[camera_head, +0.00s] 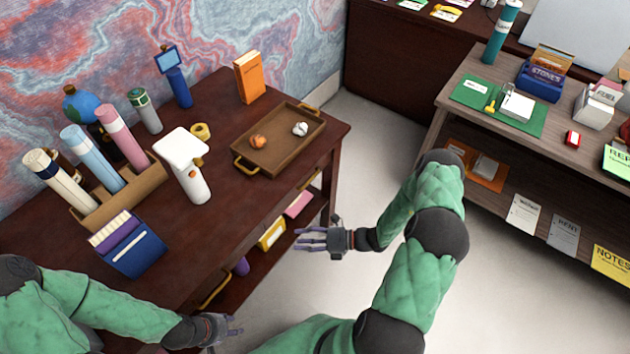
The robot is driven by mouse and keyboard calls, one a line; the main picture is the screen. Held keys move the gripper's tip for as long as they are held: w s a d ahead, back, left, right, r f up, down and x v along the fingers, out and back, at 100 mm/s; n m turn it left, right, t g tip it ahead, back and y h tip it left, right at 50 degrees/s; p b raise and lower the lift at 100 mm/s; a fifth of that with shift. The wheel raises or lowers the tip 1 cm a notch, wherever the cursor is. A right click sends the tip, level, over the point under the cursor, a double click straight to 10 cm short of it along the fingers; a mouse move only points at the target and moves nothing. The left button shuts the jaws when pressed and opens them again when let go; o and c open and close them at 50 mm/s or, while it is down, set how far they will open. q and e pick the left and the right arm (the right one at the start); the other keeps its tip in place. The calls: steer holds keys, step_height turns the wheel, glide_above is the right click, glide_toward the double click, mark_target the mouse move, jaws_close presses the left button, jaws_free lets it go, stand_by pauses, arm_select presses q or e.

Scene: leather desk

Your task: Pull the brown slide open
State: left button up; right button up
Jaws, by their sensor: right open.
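A dark red-brown desk (225,215) fills the left of the head view. Its front side has an open lower space and a yellow handle-like bar (216,290). I cannot clearly make out a separate brown slide; the desk front is seen steeply from above and partly hidden by my arms. My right gripper (308,238) is open and empty, its purple fingers pointing left toward the desk's front side near its right end. My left gripper (236,326) is low in the view, beside the desk's front; its fingers are small and overlap, so its opening is unclear.
A brown tray (255,170) with two crumpled balls, an orange book (249,78), a white device (188,165), a tube holder (125,195) and a blue box (135,250) stand on the desk. A wooden shelf unit (455,100) stands right. Pale floor (385,100) lies between.

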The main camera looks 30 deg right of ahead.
steer(key=w+d+r+m+t+h, duration=0.25)
steer(key=d+m+t, duration=0.25)
steer(key=d, duration=0.3)
steer(key=w+d+r+m+t+h, duration=0.1)
steer(key=d+r+m+t+h, duration=0.1)
steer(key=d+m+t+h, duration=0.45)
steer(key=w+a+r+n+g+y, duration=0.1)
steer(key=w+a+r+g+y, duration=0.1)
steer(key=w, duration=0.7)
steer(key=shift+w+a+r+y, duration=0.15)
steer(key=shift+a+r+y, duration=0.05)
steer(key=shift+y, duration=0.1)
jaws_close()
